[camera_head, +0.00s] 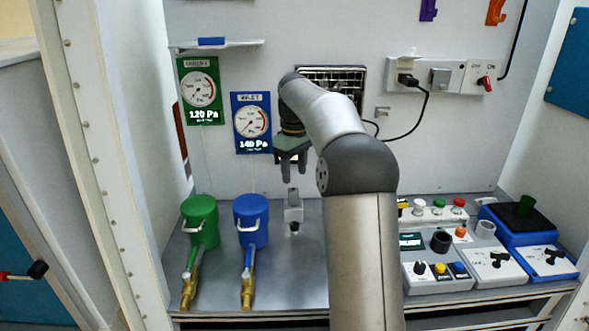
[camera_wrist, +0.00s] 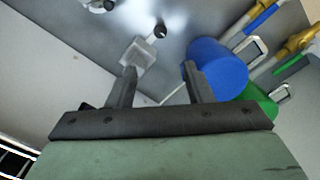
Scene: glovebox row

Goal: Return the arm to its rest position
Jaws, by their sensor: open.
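My gripper (camera_head: 291,177) hangs in front of the back panel with its fingers pointing down. It is above a small grey-white block-like fitting (camera_head: 294,209) on the metal bench, with a gap between them. In the wrist view my gripper (camera_wrist: 159,88) shows two fingers spread apart with nothing between them. The fitting (camera_wrist: 138,53) lies beyond the fingertips there, and the blue canister (camera_wrist: 216,66) appears behind the right finger. My arm crosses the middle of the head view and hides part of the bench.
A green canister (camera_head: 200,220) and a blue canister (camera_head: 251,219) with brass valves stand left on the bench (camera_head: 300,270). Control boxes (camera_head: 437,275) and a blue device (camera_head: 520,222) fill the right. A shelf (camera_head: 215,45), gauges and a socket strip (camera_head: 440,76) are on the back panel.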

